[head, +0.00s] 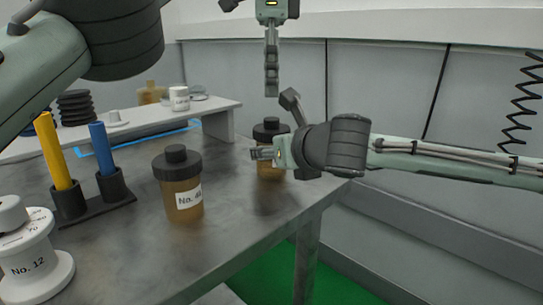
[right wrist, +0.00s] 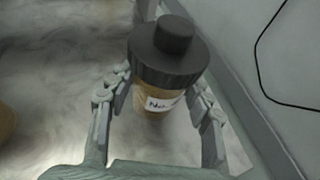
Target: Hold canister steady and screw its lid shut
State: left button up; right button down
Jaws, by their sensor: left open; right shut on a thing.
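An amber canister (head: 268,171) with a white label stands near the table's right edge; the right wrist view shows its body (right wrist: 152,112) too. A black knobbed lid (head: 270,128) sits on top, also seen from above in the right wrist view (right wrist: 170,52). I cannot tell how tight it is. My right gripper (head: 262,154) is shut on the canister's body from the right, with a finger on each side in the right wrist view (right wrist: 155,98). My left gripper (head: 271,91) points down above the lid, apart from it, open and empty; its fingers show edge-on.
A second amber canister (head: 183,196) with a black lid stands in the middle of the table. A rack (head: 97,207) with yellow and blue rods and white spools (head: 35,262) are at the left. A raised shelf (head: 218,106) with a white cup (head: 179,98) runs behind.

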aim_at(272, 119)
pick_arm(q)
jog(key=m, duration=0.4)
jog(key=shift+m, duration=0.4)
jog(key=m, duration=0.4)
jog(key=shift+f, duration=0.15)
jog(key=shift+f, duration=3.9)
jog(key=shift+c, duration=0.5)
